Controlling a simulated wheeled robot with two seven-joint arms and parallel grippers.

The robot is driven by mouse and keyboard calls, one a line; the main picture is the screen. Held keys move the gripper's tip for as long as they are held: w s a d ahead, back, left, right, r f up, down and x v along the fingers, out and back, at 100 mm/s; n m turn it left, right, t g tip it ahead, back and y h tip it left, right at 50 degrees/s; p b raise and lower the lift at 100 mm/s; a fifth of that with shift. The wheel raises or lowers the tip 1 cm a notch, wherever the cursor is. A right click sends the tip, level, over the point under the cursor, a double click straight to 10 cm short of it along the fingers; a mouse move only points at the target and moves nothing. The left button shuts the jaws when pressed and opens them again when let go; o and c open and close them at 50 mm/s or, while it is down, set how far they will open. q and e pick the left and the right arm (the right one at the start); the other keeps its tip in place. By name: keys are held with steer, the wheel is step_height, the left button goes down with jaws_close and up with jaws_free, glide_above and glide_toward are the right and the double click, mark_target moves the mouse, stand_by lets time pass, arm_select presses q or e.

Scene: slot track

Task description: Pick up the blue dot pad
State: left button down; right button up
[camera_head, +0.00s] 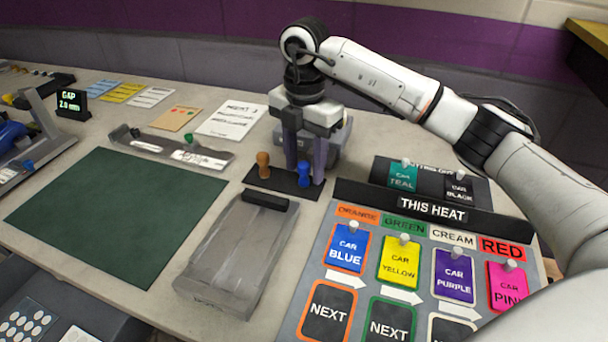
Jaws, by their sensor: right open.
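A small upright blue piece with a rounded top (305,172), which looks like the blue dot pad, stands on a dark holder (283,183) in the middle of the bench. A similar orange-brown piece (263,165) stands to its left on the same holder. My right gripper (305,170) points down over the holder. Its two fingers are open, with the blue piece low between or just in front of them; I cannot tell whether they touch it. My left gripper is not in view.
A grey box with a dark handle (235,255) lies in front of the holder. A "THIS HEAT" board (330,240) with car cards stands to the right. A bare green mat (115,215) lies left. A grey tray (205,158) and paper cards (232,120) are behind.

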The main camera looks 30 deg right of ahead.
jaws_close()
